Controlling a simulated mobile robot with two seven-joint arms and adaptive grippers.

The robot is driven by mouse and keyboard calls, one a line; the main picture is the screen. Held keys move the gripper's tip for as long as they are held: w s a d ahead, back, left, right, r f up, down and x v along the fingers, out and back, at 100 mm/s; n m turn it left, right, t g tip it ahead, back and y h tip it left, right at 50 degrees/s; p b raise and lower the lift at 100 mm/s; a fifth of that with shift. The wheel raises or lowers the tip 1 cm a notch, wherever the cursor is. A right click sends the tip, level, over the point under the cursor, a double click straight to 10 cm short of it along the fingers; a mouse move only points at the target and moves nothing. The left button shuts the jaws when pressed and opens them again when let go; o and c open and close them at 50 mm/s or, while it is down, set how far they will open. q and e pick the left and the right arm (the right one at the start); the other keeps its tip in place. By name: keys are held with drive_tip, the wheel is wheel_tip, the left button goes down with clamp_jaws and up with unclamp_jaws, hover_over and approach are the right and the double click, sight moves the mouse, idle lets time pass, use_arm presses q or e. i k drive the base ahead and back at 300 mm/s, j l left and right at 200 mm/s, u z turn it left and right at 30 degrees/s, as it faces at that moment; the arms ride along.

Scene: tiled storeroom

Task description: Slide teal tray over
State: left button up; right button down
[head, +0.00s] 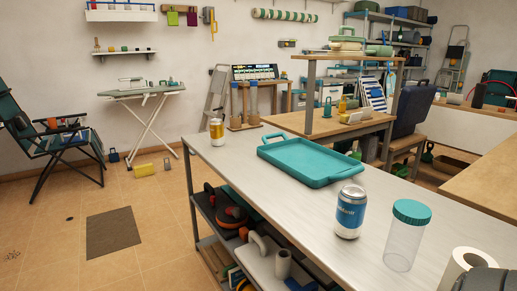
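The teal tray (312,162) lies flat and empty on the long grey worktable (240,160), with raised rims and a handle at each end. It sits near the table's far edge, its length running from back left to front right. Neither of my grippers can be made out. A dark rounded shape shows at the lower right corner, and I cannot tell what it is.
A blue and silver can (350,211) stands just in front of the tray's right end. A clear jar with a teal lid (405,236) and a white roll (466,269) stand farther right. A yellow can (216,132) stands at the far left corner.

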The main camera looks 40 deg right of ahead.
sight(316, 166)
drive_tip(key=i+z, duration=0.3)
drive_tip(key=i, duration=0.15)
drive_tip(key=i+j+z, duration=0.25)
drive_tip(key=i, duration=0.2)
drive_tip(key=i+j+z, duration=0.6)
drive_tip(key=z, duration=0.2)
drive_tip(key=i+j+z, duration=0.45)
